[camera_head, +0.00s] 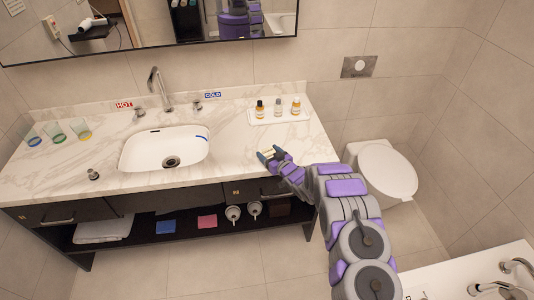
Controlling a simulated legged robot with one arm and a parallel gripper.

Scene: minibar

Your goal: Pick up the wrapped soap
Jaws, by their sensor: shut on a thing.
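My gripper (267,154) is above the right part of the white marble counter (225,158), near its front edge. It is shut on a small pale thing that shows between the fingers, which I take to be the wrapped soap (268,152). Most of that thing is hidden by the fingers. I cannot tell whether it touches the counter or is held just above it.
A white tray (262,120) with small bottles stands behind my gripper. The sink (150,150) and faucet (158,88) are to the left, with several glasses (55,131) farther left. A toilet (385,170) stands right of the counter. A mirror (150,25) hangs above.

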